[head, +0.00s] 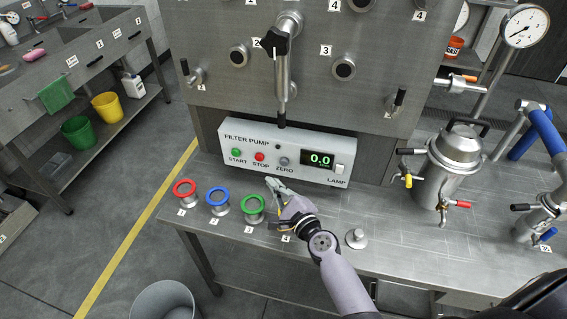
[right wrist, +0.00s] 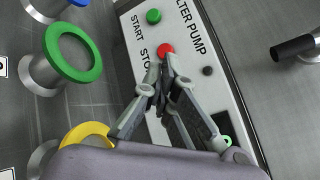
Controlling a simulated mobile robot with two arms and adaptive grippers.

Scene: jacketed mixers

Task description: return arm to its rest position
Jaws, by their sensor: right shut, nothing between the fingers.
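My right gripper (head: 269,182) is over the steel bench, just in front of the filter pump panel (head: 232,141). Its arm comes in from the lower right. In the right wrist view the fingers (right wrist: 167,62) are together and empty, with the red STOP button (right wrist: 166,50) just beyond the tips in the picture. Whether they touch it I cannot tell. The panel has a green START button (head: 236,152), a grey ZERO button (head: 284,161), a display reading 0.0 and a LAMP switch (head: 339,169). My left gripper is not in view.
Red (head: 184,188), blue (head: 217,196) and green (head: 252,205) ringed fittings stand left of my gripper. A yellow ring (right wrist: 84,138) is partly hidden by it. A small metal knob (head: 356,238) stands right of my arm. A steel jacketed vessel (head: 452,165) stands farther right.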

